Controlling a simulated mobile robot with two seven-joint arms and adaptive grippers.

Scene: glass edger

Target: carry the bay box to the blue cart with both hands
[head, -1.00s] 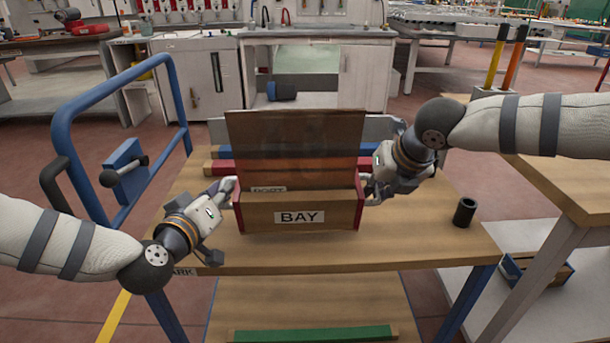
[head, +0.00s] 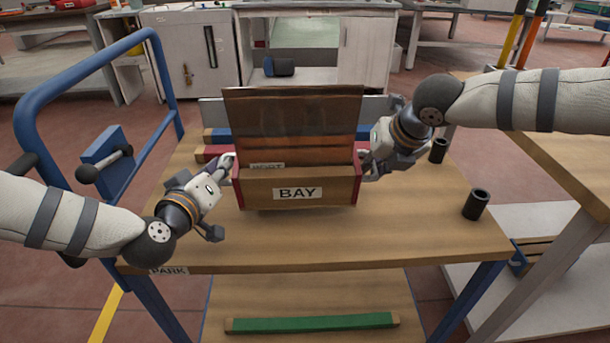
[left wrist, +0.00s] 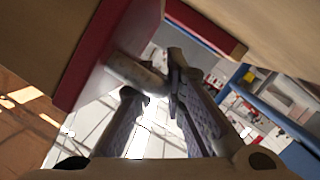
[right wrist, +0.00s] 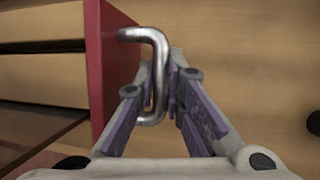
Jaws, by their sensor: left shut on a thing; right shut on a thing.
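The bay box (head: 255,190), wooden with red ends and a "BAY" label, is between my grippers over the wooden top of the blue cart (head: 390,235). A tall brown panel (head: 292,120) rises behind its front. My left gripper (head: 228,172) is shut on the handle at the box's left red end; the left wrist view shows this metal handle (left wrist: 135,75). My right gripper (head: 368,165) is shut on the right-end handle; the right wrist view shows this handle (right wrist: 158,70). I cannot tell whether the box's underside touches the cart top.
Two black cups (head: 476,204) (head: 438,151) stand on the cart's right side. Blue and red bars (head: 215,135) lie behind the box. The blue push frame (head: 75,70) rises at left. Another wooden table (head: 560,155) is close at right. The cart top's front is clear.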

